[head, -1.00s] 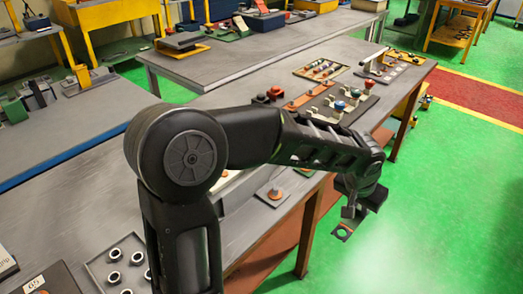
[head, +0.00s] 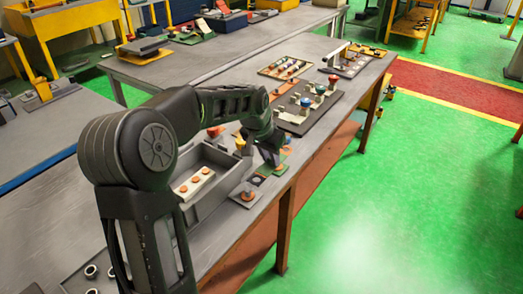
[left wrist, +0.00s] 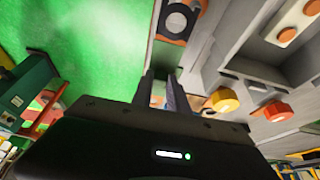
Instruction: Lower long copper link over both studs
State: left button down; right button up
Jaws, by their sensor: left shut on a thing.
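My left gripper (head: 268,158) hangs over the front edge of the bench, right of the grey tray. It is shut. In the left wrist view its two dark fingers (left wrist: 160,92) stand close together, with a small copper-coloured patch between them, seemingly the long copper link (left wrist: 157,101); most of it is hidden. I cannot make out the two studs for certain. A grey plate with an orange disc and dark knob (head: 247,195) lies near the bench edge. A dark square piece with a ring (left wrist: 178,19) shows ahead of the fingers. My right gripper is not in view.
The grey tray (head: 218,200) holds a pale block with orange discs (head: 195,182). Beyond the gripper stands a dark base with coloured knobs (head: 308,112), then a tray of small parts (head: 286,68). Green floor (head: 400,210) lies open to the right.

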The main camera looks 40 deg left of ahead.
aim_at(261, 170)
pick_arm(q)
jog(key=a, duration=0.3)
jog(key=shift+s+r, duration=0.1)
jog(key=shift+r, duration=0.15)
jog(key=shift+f, duration=0.1)
jog(key=shift+f+b, duration=2)
jog(key=shift+f, duration=0.7)
jog(key=shift+s, duration=0.2)
jog(key=shift+f, duration=0.2)
jog(key=shift+f+b, duration=0.4)
jog(key=shift+b, duration=0.15)
jog(key=shift+f+b, duration=0.55)
jog(key=shift+f, duration=0.05)
dwell(0.3)
